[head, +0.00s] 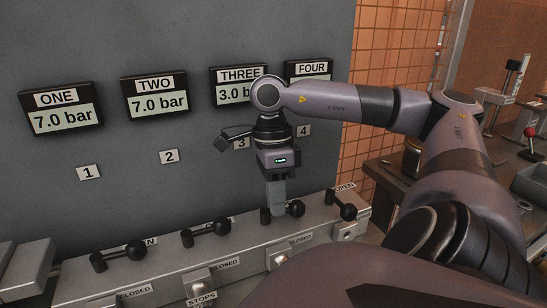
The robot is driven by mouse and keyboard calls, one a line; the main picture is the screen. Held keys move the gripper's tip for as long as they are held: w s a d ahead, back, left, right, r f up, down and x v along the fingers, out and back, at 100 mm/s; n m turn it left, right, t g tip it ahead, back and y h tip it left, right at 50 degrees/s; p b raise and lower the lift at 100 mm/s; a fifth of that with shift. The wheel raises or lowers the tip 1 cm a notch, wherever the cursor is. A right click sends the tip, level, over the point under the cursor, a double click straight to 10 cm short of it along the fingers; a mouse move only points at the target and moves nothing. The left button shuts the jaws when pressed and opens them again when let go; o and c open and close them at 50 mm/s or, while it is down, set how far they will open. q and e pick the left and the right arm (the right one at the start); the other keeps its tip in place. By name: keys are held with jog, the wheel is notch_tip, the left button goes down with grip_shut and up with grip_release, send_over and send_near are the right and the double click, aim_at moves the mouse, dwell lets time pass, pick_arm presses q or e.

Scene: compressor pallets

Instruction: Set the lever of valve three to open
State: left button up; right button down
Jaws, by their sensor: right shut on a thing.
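The lever of valve three (296,208) is a dark lever with a round black knob on the grey bench ledge, below the number 3 plate (241,143). Its knob lies to the right of its pivot. My right gripper (277,207) points straight down and is shut on this lever, between pivot and knob, hiding its middle. The display for valve three (232,93) reads about 3.0 bar and is partly covered by my right arm. An OPEN label shows by valve four, and a CLOSED label (300,239) is on the ledge front below valve three. My left gripper is not in view.
The levers of valve one (118,255), valve two (205,232) and valve four (340,205) stand along the same ledge, close on both sides. Displays one (62,109) and two (155,96) read 7.0 bar. A workbench (385,165) stands at the right.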

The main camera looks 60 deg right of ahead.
jog(key=shift+w+r+n, duration=0.1)
jog(key=shift+w+n, duration=0.15)
jog(key=shift+n, duration=0.45)
jog(key=c, duration=1.2)
grip_release()
jog(key=shift+w+a, duration=0.1)
jog(key=shift+a, duration=0.05)
